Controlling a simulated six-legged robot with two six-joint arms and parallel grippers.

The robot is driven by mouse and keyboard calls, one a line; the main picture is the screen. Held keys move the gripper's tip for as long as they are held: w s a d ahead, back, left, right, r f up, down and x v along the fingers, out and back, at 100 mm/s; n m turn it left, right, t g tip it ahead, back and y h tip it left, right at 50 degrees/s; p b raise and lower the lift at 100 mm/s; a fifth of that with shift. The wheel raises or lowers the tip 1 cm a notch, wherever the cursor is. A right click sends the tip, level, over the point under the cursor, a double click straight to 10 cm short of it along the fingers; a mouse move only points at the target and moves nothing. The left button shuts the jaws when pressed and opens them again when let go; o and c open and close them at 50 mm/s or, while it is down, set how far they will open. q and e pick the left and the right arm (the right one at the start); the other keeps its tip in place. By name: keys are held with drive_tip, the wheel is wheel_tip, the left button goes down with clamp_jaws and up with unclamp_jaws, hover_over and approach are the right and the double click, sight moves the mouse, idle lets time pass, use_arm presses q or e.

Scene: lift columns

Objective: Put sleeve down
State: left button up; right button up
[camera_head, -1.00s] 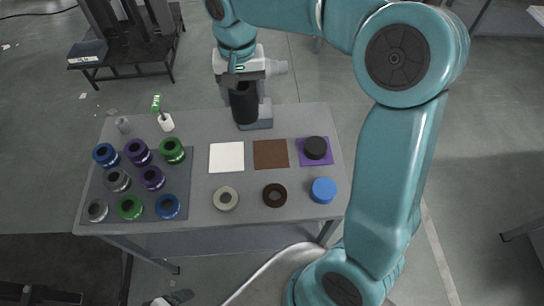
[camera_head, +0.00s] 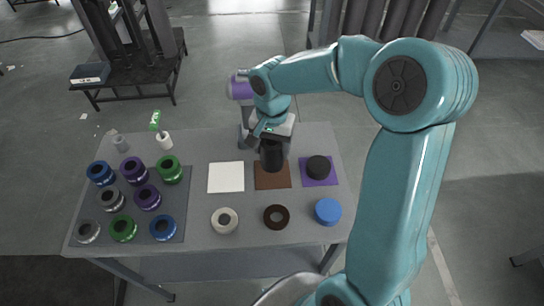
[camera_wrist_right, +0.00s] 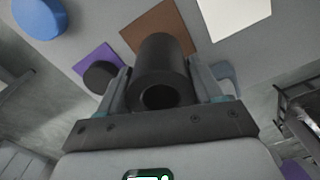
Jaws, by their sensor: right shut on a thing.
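My right gripper (camera_head: 272,138) is shut on the black sleeve (camera_head: 272,156), a dark upright cylinder. The sleeve is over the brown square (camera_head: 262,184) on the table. Its lower end overlaps the square in the picture; I cannot tell whether it touches it. In the right wrist view the sleeve (camera_wrist_right: 164,62) sits between the two fingers, its open near end facing the camera. The brown square (camera_wrist_right: 150,30) shows beyond it. My left gripper is not in view.
On the grey table (camera_head: 205,225), a white square (camera_head: 226,177) lies left and a purple square (camera_head: 333,181) with a black puck (camera_head: 318,166) right. A white ring (camera_head: 224,220), dark ring (camera_head: 276,217) and blue puck (camera_head: 327,211) sit in front. Several colored rings fill the left mat (camera_head: 185,230).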

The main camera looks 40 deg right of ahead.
sight(272, 158)
drive_tip(key=f, duration=0.3)
drive_tip(key=shift+s+f, duration=0.2)
drive_tip(key=shift+f, duration=0.05)
drive_tip(key=shift+w+f, duration=0.25)
drive_tip(key=shift+f, duration=0.1)
drive_tip(key=shift+s+r, duration=0.1)
drive_tip(key=shift+s, duration=0.1)
drive_tip(key=o, duration=1.2)
drive_tip(key=shift+w+f, duration=0.15)
drive_tip(key=shift+f, duration=0.1)
drive_tip(key=shift+r, duration=0.1)
drive_tip(key=shift+r, duration=6.15)
